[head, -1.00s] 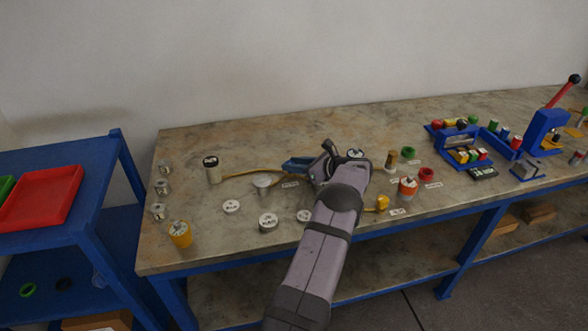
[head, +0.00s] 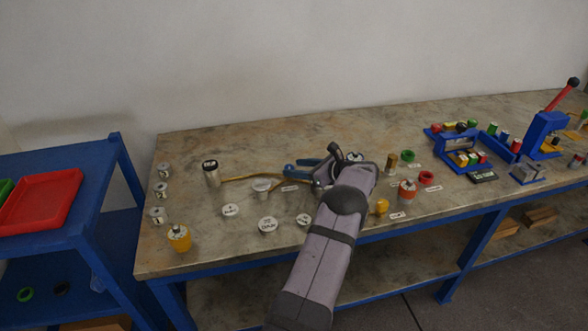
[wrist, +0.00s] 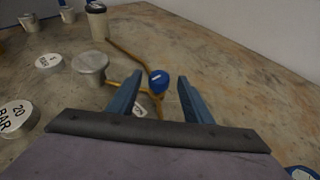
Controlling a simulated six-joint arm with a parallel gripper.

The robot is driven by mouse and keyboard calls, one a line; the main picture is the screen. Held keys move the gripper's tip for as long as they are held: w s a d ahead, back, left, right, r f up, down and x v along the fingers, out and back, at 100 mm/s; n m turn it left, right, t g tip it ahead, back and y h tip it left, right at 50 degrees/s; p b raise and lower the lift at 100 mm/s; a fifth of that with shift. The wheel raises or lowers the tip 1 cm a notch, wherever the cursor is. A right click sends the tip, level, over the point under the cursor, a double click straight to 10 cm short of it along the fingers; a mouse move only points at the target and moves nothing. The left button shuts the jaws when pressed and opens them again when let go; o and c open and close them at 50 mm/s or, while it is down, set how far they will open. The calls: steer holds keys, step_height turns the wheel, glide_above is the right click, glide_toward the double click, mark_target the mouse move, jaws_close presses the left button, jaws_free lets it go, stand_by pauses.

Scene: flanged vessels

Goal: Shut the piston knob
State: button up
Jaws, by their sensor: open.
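A blue round knob (wrist: 158,81) with a white mark on top shows in the wrist view, on a yellow pipe above the bench. I take it for the piston knob. My gripper (wrist: 160,92) is open, with one blue finger on each side of the knob and a gap to each. The knob looks a little beyond the fingertips; contact is not visible. A small white label lies beside the pipe, partly behind the left finger.
A silver round-topped vessel (wrist: 90,66) and a tall black-capped vessel (wrist: 97,22) stand left of my gripper. White discs (wrist: 17,117) lie nearer. A yellow vessel (head: 179,238) is at the front left. Blue fixtures (head: 460,143) stand at the right.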

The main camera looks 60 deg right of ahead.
steer(key=shift+b+v, duration=0.45)
steer(key=shift+v, duration=2.25)
steer(key=shift+w, duration=0.1)
